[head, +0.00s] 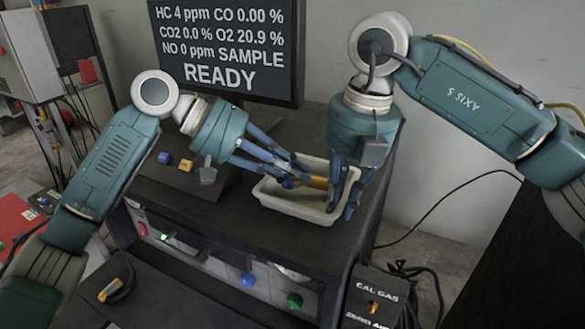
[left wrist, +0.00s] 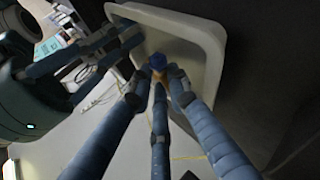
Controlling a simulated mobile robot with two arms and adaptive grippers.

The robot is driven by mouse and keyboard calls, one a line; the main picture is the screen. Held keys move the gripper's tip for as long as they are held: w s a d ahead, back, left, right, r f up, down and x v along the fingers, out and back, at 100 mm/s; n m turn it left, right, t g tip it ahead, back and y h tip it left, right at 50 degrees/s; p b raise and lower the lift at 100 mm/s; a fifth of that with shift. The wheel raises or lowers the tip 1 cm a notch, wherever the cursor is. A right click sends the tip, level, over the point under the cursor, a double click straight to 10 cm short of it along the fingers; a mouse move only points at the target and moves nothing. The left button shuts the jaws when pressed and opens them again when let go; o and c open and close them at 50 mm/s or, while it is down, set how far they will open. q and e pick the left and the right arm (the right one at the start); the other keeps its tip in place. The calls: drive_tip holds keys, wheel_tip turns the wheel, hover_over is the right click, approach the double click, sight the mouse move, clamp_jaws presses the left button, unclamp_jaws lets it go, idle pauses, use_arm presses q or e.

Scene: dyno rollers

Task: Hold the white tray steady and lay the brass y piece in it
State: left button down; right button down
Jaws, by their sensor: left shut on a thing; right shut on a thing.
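The white tray (head: 305,206) sits on the dark cabinet top near its right side; its rim also shows in the left wrist view (left wrist: 213,55). My left gripper (head: 296,179) reaches over the tray's left side and is shut on the brass y piece (head: 317,183). My right gripper (head: 343,197) comes down from above and is shut on the tray's right wall.
A monitor (head: 225,45) stands behind the cabinet. A cal gas box (head: 372,296) stands at the lower right. The cabinet top in front of the tray is clear.

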use_arm(q)
drive_tip(key=c, duration=1.6)
unclamp_jaws()
drive_tip(key=v, duration=1.2)
use_arm(e)
drive_tip(key=c, duration=1.6)
unclamp_jaws()
drive_tip(key=shift+r, duration=0.1)
